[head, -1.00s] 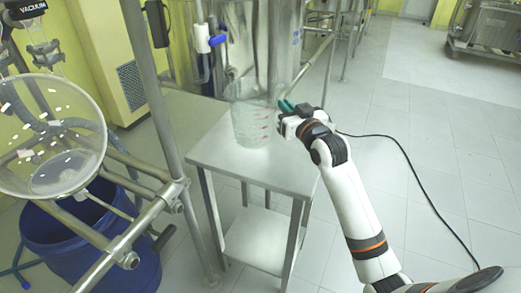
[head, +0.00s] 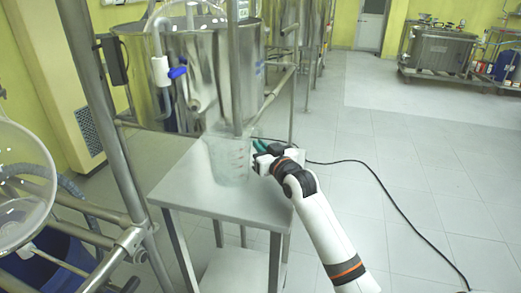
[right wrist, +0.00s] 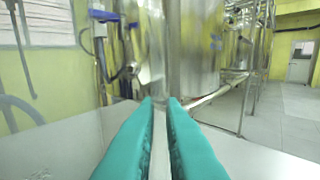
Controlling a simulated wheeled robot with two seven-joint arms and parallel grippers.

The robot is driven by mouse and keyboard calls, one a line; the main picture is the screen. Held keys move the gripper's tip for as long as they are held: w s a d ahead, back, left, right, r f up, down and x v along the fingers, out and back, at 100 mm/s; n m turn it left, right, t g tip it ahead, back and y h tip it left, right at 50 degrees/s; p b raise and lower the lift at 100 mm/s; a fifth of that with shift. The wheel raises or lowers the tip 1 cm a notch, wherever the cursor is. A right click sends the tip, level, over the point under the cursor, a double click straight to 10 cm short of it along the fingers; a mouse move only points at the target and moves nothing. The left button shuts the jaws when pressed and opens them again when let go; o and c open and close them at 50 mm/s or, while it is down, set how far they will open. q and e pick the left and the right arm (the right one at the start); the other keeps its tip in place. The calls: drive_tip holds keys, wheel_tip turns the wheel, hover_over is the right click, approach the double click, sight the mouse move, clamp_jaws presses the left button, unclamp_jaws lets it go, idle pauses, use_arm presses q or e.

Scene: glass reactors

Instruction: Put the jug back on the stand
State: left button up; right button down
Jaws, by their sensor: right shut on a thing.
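The clear jug (head: 228,160), with red marks on its side, is upright at the top of the small metal stand (head: 185,190). Its base appears to be on or just above the stand's top; I cannot tell which. My right gripper (head: 261,147), with green fingers, is at the jug's right side, shut on its handle. In the right wrist view the green fingers (right wrist: 160,108) point forward with a pale strip between them. The jug's outline is hardly visible there. My left gripper is not in view.
A metal frame post (head: 105,130) and a clear funnel-like vessel (head: 22,190) stand left of the stand. A large steel tank (head: 205,70) with a blue-handled valve (head: 177,72) is behind. A black cable (head: 385,185) crosses the open floor at right.

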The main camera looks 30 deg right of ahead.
drive_tip(key=c, duration=1.5)
unclamp_jaws()
drive_tip(key=shift+f, duration=0.1)
drive_tip(key=shift+c, duration=0.2)
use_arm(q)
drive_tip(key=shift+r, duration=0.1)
use_arm(e)
drive_tip(key=shift+s, duration=0.35)
drive_tip(key=s, duration=0.7)
drive_tip(key=s+p, duration=0.1)
drive_tip(key=s, duration=0.2)
drive_tip(key=shift+s+a, duration=0.2)
drive_tip(key=shift+a, duration=0.2)
drive_tip(key=shift+s, duration=0.45)
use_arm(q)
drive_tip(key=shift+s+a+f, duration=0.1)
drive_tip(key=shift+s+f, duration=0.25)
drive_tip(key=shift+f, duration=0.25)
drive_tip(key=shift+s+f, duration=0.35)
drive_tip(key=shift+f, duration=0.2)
